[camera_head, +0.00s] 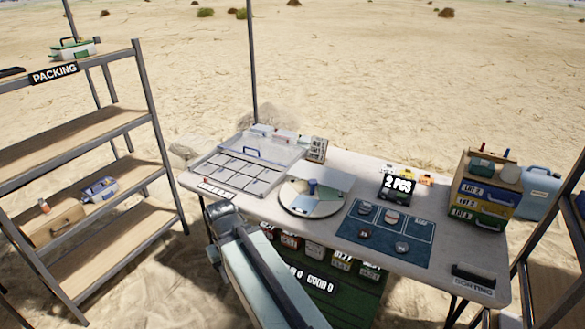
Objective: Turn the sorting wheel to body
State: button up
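The sorting wheel (294,206) is a round disc with pale, tan and green-blue sectors, lying flat on the table. Any writing on the sectors is too small to read, so I cannot tell which sector is selected. Part of my arm (252,268) rises from the bottom edge and ends in a grey joint in front of the table, left of and nearer than the wheel. My gripper's fingers do not show, and nothing of mine is seen touching the knob.
On the white table (405,171), a compartment tray (235,182) lies left of the wheel and a dark blue mat (345,229) with several small pieces lies right. A packing shelf (75,130) is at left. Boxes (482,200) crowd the right end.

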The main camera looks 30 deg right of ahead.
aim_at(301, 197)
jog(key=i, duration=1.1)
jog(key=z, duration=0.1)
